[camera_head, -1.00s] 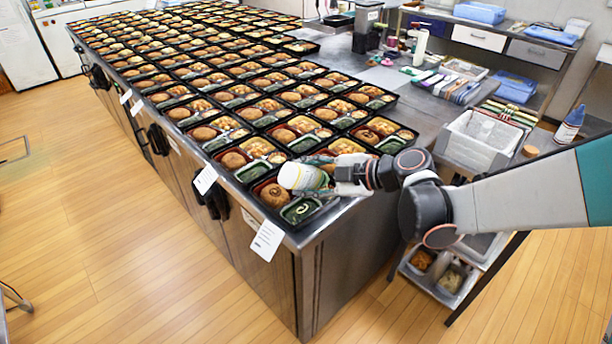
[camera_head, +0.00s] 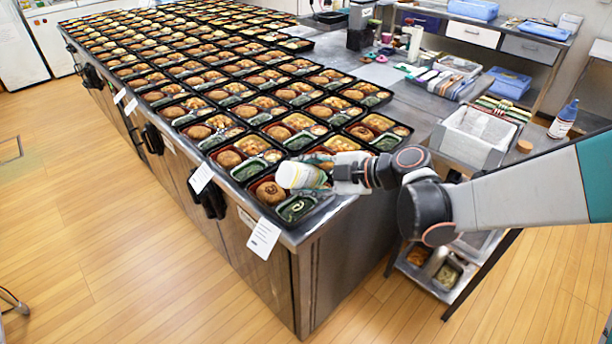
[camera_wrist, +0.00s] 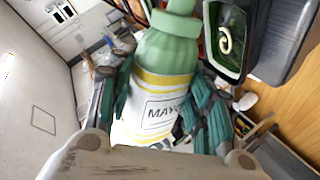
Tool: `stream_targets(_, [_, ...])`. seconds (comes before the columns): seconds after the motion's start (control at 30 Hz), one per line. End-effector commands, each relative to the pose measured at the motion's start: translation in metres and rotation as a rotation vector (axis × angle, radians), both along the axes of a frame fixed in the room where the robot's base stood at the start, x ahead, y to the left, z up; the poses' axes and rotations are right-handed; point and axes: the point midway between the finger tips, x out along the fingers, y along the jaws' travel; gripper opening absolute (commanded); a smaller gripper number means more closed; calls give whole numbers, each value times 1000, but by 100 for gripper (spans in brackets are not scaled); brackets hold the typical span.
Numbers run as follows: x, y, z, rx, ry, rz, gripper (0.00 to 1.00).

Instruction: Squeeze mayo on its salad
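My gripper (camera_head: 335,184) is shut on a mayo bottle (camera_head: 297,175), a pale bottle with a yellow-edged label and a green top. The wrist view shows the bottle (camera_wrist: 155,95) between both fingers, with "MAYO" readable on the label. The bottle is tilted, above the nearest bento tray (camera_head: 325,208) at the table's front corner. That tray's green salad (camera_head: 296,208) is just below the bottle in the head view. In the wrist view, a pale curl of mayo lies on the salad (camera_wrist: 233,52). The bottle's tip is cut off or hidden.
Many bento trays in rows cover the metal table (camera_head: 322,232). A white paper tag (camera_head: 263,238) hangs at its front corner. On the right stand a side bench with a clear bin (camera_head: 474,134) and a blue-labelled bottle (camera_head: 563,119).

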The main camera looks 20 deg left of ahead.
Motion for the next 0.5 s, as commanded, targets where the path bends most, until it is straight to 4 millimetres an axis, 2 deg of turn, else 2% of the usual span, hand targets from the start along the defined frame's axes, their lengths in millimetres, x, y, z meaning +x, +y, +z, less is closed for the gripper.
stream_targets(0.5, [0,0,53,0,0,0,41])
